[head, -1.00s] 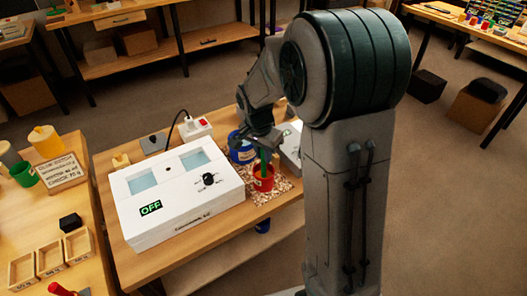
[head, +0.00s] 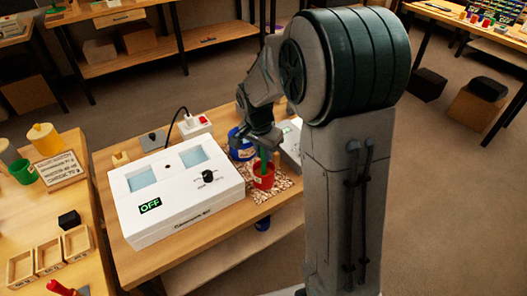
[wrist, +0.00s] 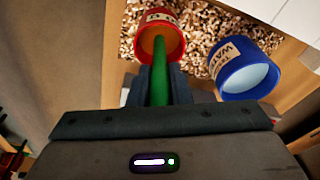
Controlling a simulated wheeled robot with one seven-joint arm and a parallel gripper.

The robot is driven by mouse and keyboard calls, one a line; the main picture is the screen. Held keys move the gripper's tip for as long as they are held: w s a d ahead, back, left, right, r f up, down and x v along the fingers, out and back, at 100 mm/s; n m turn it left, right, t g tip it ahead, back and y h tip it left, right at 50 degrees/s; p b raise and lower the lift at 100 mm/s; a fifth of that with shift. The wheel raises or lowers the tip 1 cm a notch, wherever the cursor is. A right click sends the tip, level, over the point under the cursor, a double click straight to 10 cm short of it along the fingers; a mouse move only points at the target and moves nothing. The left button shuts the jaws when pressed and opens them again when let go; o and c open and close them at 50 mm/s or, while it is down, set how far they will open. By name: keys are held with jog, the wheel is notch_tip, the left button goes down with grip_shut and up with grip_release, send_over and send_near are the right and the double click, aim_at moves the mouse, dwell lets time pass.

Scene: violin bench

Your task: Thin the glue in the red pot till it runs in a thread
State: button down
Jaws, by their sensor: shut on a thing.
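The red pot (head: 263,178) stands on wood shavings at the right end of the bench; it also shows in the wrist view (wrist: 170,18), with amber-brown glue inside. My gripper (wrist: 160,85) is shut on a green stick (wrist: 158,65), whose far end reaches into the red pot. The stick also shows upright above the pot in the head view (head: 264,158). Whether its tip touches the glue is hard to tell. A blue pot labelled as water (wrist: 240,68) stands beside the red pot, holding pale liquid; in the head view (head: 240,148) my arm partly hides it.
A white two-well bath (head: 180,195) with a dial and a display reading OFF sits left of the pots. A power strip (head: 195,126) with a red switch lies behind it. Another bench at left holds wooden trays (head: 50,257), a green cup (head: 23,172) and a sign (head: 61,170).

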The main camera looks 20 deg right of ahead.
jog(key=shift+r+p, duration=4.05)
jog(key=shift+r, duration=2.35)
jog(key=shift+f, duration=0.1)
